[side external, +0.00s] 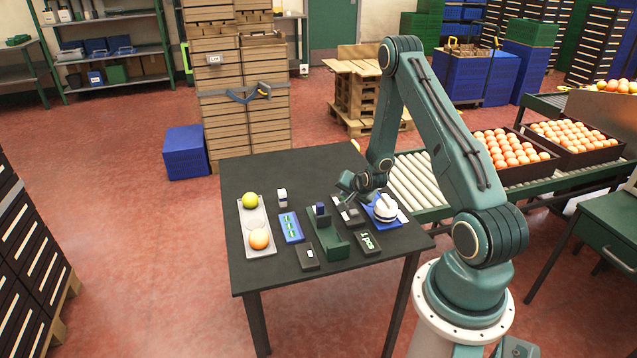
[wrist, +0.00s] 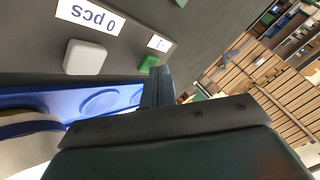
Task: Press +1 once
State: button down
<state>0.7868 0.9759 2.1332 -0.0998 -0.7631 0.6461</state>
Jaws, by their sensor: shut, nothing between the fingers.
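A dark counter box (side external: 349,215) stands on the black table, close to my gripper. In the wrist view its dark top carries an upside-down "0 pcs" label (wrist: 90,16), a white button (wrist: 85,57), and a green button (wrist: 150,63) beside a small label (wrist: 158,43). The small label shows a 1, but its sign is too small to read surely. My gripper (side external: 347,190) is shut and empty, low over the far end of the box. In the wrist view the closed fingertips (wrist: 157,76) appear close to the green button; I cannot tell whether they touch it.
A blue tray with a white, dark-banded object (side external: 386,208) stands right of the box. Left are a dark green stand (side external: 327,238), a blue tray (side external: 291,227), and a pale tray (side external: 247,218) holding round fruits.

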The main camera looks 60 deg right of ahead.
jog(key=shift+r, duration=0.95)
jog(key=shift+r, duration=0.15)
jog(key=shift+r, duration=2.35)
